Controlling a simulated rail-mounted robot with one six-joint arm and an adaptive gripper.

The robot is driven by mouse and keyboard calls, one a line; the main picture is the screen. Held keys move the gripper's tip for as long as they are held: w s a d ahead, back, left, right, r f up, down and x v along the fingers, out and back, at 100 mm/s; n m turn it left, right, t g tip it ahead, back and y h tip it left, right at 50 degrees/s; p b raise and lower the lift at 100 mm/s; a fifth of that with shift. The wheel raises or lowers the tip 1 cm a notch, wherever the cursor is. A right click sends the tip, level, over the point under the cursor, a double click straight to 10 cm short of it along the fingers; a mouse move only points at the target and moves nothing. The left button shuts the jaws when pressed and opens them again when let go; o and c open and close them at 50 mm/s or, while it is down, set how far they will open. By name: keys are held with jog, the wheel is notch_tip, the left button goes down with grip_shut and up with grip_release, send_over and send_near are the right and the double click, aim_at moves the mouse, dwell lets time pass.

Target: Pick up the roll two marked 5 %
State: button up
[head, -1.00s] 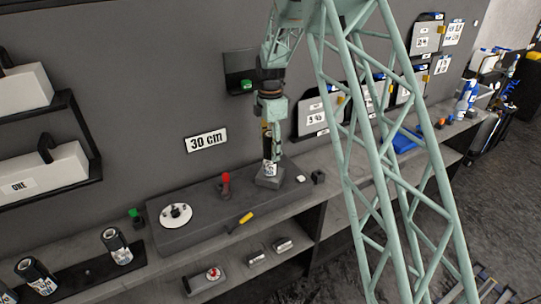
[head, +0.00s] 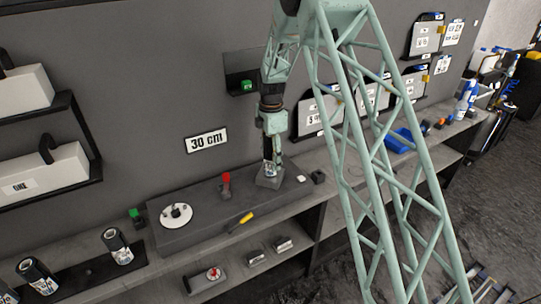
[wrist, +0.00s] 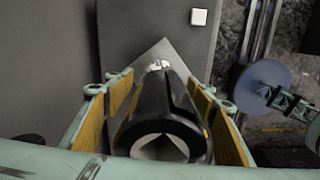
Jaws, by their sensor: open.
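A dark roll with a whitish label stands upright on a small grey block (head: 270,181) in the head view. My gripper (head: 271,158) is lowered over it from above. In the wrist view the black, hollow-ended roll (wrist: 160,108) lies between the yellow-padded fingers of my gripper (wrist: 160,95). The fingers are open, with a gap showing beside the roll. The label is too small and partly hidden, so I cannot read its percentage. Other black rolls with white labels, one (head: 117,246) and another (head: 37,276), stand in a dark rack at the lower left.
A "30 cm" sign (head: 206,141) is on the wall behind. Boxed shelves are at left.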

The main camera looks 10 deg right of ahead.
jog(key=shift+f, duration=0.1)
dwell(0.5)
jog(key=c, duration=1.2)
notch_tip(320, 180, up, 18)
jog(key=shift+b, duration=0.3)
dwell(0.5)
